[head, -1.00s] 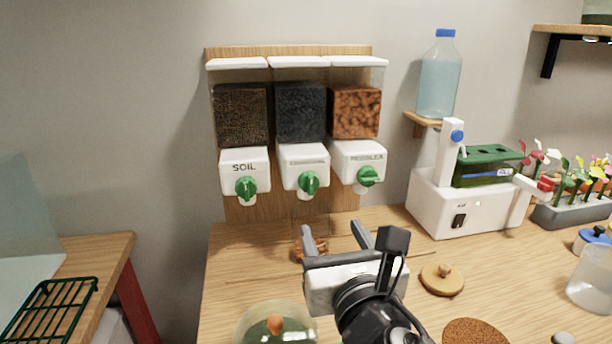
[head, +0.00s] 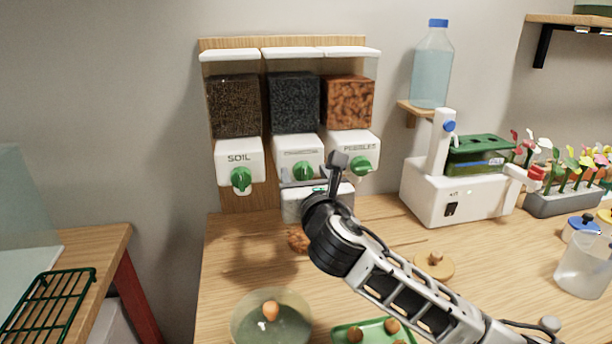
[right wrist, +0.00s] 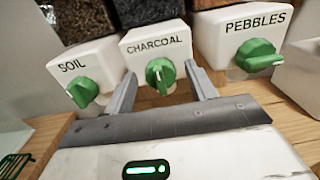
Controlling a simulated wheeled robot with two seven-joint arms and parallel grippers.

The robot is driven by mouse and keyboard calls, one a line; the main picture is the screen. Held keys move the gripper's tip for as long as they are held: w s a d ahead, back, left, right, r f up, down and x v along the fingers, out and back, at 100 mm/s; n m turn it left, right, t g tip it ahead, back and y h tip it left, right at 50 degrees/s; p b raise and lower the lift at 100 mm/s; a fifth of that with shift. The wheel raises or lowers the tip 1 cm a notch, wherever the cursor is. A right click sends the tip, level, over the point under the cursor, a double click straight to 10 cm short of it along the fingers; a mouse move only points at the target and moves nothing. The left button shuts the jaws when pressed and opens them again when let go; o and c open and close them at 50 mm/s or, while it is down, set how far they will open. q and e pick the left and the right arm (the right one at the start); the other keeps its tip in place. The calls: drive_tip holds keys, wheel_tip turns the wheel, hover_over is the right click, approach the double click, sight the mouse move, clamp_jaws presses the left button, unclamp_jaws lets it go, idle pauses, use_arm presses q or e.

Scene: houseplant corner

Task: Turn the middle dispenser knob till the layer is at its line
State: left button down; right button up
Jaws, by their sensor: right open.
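The middle dispenser (head: 298,150), labelled CHARCOAL in the right wrist view (right wrist: 157,43), holds black grains. Its green knob (head: 303,171) also shows in the right wrist view (right wrist: 160,75), with its grip roughly upright. My right gripper (head: 312,178) is open in front of the knob. In the right wrist view its fingers (right wrist: 160,82) stand on either side of the knob, apart from it. A brown clump (head: 298,240) lies below the dispensers, partly hidden by my right arm. I cannot make out a layer or line. My left gripper is out of view.
The soil dispenser knob (head: 241,180) and pebbles dispenser knob (head: 361,165) flank the middle one. A white machine (head: 455,195) stands right. A glass vessel (head: 240,322), green tray (head: 342,335) and wooden lid (head: 440,266) are nearer me.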

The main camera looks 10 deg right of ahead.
drive_tip(key=c, duration=1)
drive_tip(key=shift+o, duration=0.2)
